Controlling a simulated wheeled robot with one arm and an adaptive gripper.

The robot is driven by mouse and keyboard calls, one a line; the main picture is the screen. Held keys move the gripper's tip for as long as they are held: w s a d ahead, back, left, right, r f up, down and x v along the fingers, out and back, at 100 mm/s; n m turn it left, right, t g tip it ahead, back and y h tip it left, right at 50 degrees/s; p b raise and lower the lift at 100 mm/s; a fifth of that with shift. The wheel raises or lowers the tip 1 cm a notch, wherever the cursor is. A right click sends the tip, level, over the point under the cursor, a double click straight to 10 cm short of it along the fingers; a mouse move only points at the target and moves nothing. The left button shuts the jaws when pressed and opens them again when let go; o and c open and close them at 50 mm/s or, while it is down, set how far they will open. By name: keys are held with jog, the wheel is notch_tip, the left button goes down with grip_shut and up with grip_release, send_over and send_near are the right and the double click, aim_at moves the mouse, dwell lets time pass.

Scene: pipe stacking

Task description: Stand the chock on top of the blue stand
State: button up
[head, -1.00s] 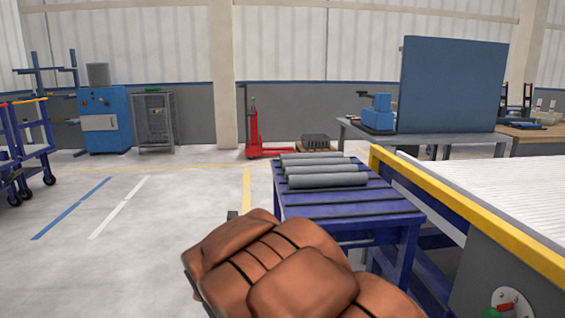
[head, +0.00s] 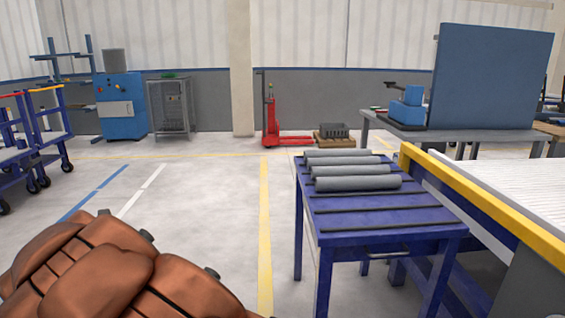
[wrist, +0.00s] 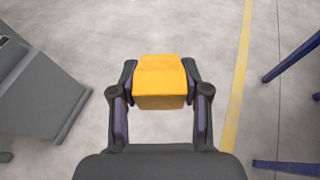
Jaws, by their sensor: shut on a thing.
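The chock (wrist: 160,88) is a yellow block, and it shows only in the wrist view. My gripper (wrist: 160,70) is shut on it, with one dark finger on each side, and holds it above the grey floor. The blue stand (head: 385,238) is a low blue table with dark strips across its top, right of centre in the head view. Blue legs (wrist: 292,56) show at the right edge of the wrist view, apart from the gripper. In the head view my arm hides the gripper and chock.
Several grey pipes (head: 356,183) lie across the far part of the stand's top. A conveyor with a yellow rail (head: 470,198) runs along the stand's right side. A grey workbench (head: 450,137) and a red pallet jack (head: 271,125) are farther back. Floor left of the stand is clear.

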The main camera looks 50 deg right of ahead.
jog(key=s+d+r+m+g+h+p, duration=0.25)
jog(key=d+r+p, duration=0.2)
jog(key=d, duration=0.65)
jog(key=s+d+r+m+g+h+p, duration=0.2)
jog(key=s+d+r+m+g+p, duration=0.3)
jog(key=d, duration=0.6)
jog(key=s+d+r+m+g+h+p, duration=0.1)
jog(key=s+d+m+g+h+p, duration=0.15)
jog(key=d+p, duration=0.6)
notch_tip(320, 180, up, 3)
jog(key=m+g+y+p, duration=0.3)
jog(key=m+g+p, duration=0.8)
send_over(357, 220)
jog(key=shift+f+b, duration=3)
jog(key=shift+f, duration=2.15)
jog(key=o, duration=1.3)
jog(key=shift+c, duration=0.2)
